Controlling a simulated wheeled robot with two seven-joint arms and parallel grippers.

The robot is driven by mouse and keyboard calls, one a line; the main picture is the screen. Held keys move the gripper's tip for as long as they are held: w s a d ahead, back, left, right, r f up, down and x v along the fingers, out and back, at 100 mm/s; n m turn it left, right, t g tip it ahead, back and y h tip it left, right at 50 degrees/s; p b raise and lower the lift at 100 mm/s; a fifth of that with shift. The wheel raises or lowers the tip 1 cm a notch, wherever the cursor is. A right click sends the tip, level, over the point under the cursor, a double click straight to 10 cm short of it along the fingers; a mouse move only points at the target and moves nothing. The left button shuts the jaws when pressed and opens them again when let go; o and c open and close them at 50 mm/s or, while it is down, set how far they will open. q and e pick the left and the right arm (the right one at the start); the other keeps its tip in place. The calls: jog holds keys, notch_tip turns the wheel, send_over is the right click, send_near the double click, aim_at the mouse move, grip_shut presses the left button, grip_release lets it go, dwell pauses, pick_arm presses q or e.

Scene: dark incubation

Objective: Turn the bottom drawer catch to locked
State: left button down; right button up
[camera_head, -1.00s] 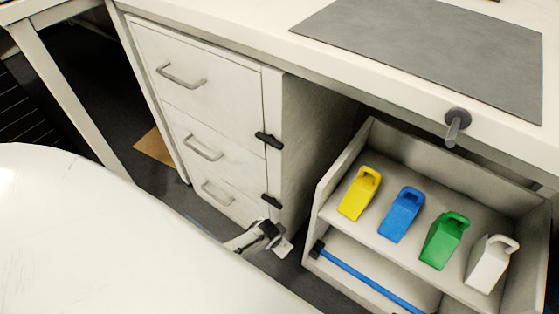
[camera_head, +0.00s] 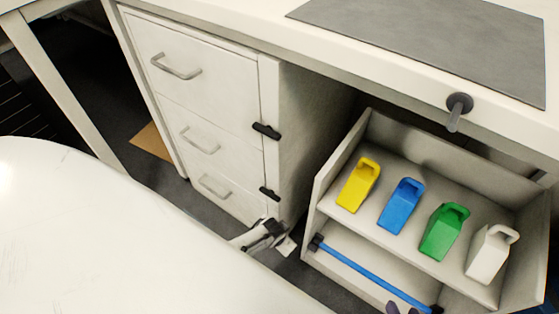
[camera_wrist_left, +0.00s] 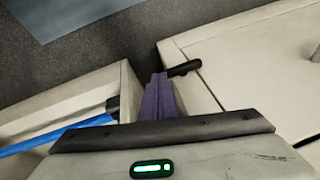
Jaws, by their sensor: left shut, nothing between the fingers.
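The white drawer cabinet (camera_head: 205,110) has dark catches on its right edge, an upper one (camera_head: 266,131) and a lower one (camera_head: 269,193). Near the cabinet's foot, my left gripper (camera_head: 266,232) is partly behind a white surface, and I cannot make out a catch there. In the left wrist view, the purple fingers (camera_wrist_left: 158,98) are shut and empty. Their tips are right beside a black catch (camera_wrist_left: 185,68) on the cabinet edge; I cannot tell whether they touch it. My right gripper (camera_head: 402,308) just shows at the bottom edge, its dark tips apart.
An open white bin (camera_head: 330,185) on the right holds yellow, blue, green and white blocks. A blue bar (camera_head: 370,272) runs along its front. A worktop with a grey mat (camera_head: 430,45) and dark knob (camera_head: 459,104) lies above. A white rounded surface (camera_head: 100,230) fills the lower left.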

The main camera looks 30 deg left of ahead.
pick_arm(q)
jog(key=shift+a, duration=0.1)
pick_arm(e)
jog(key=shift+s+f, duration=0.1)
